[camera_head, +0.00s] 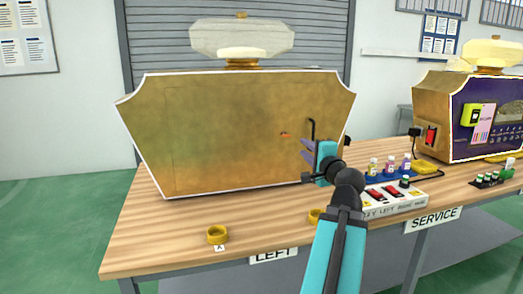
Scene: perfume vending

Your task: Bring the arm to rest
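My arm reaches up from the bottom of the picture, teal and black, bent at a black joint. My gripper (303,147) is at its end, in front of the right part of a large gold panel. Its two purple fingers point left and appear apart, with nothing visible between them. Whether the fingertips touch the panel cannot be told.
The gold-panelled machine (220,135) stands on a wooden table (150,235). A dark handle (312,128) and a small orange spot (285,134) show near my gripper.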

